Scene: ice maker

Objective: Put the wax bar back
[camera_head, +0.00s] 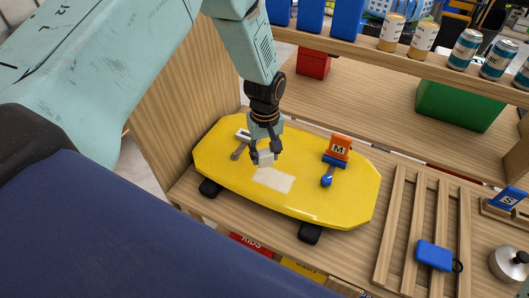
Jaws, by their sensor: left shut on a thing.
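My left gripper (265,155) comes down from the top and is shut on a small whitish block, the wax bar (266,158). It is over the yellow board (215,150), just behind a pale flat patch (273,180) on the board. I cannot tell whether the bar touches the board. My right gripper does not show.
A grey tool (240,151) lies on the board left of the gripper. An orange and blue block marked M (338,150) and a small blue-ended tool (327,180) are to the right. A slatted wooden rack (393,220) holds a blue item (433,254). A shelf with cans (464,48) runs behind.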

